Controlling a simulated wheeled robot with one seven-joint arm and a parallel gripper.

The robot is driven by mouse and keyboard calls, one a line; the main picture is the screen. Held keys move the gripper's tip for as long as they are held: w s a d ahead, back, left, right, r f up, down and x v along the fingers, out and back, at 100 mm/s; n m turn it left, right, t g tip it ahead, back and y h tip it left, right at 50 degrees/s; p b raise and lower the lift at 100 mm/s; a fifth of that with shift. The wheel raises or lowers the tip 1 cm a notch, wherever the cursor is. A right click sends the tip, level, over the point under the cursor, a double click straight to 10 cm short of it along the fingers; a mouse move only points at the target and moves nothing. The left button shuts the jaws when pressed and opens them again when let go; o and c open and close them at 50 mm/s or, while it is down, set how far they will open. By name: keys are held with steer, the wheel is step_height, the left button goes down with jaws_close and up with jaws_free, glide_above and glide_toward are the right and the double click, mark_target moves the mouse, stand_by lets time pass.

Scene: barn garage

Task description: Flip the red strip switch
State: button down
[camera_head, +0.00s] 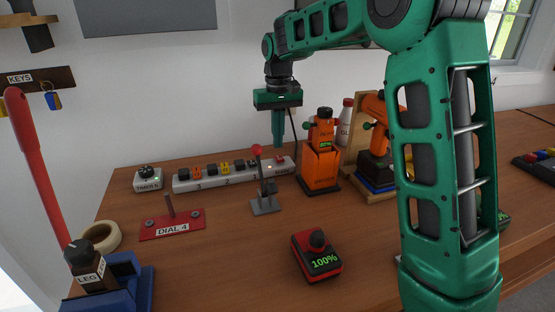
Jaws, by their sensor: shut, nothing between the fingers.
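A white power strip (186,185) lies along the back of the wooden bench, with dark and yellow plugs in it and numbers on its front. A small red switch (281,160) sits at the strip's right end, beside a label too small to read. My green gripper (278,147) points straight down, shut and empty. Its tips appear just above the red switch in the picture; I cannot tell whether they touch it.
A lever (265,190) with a red ball stands in front of the strip. An orange tool (321,165) stands just right of it. A red DIAL 4 plate (172,224) and a red 100% box (317,257) lie nearer. Bare bench lies between them.

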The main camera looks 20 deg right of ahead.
mark_target(278, 157)
steer(key=shift+r, duration=1.9)
steer(key=shift+s, duration=0.1)
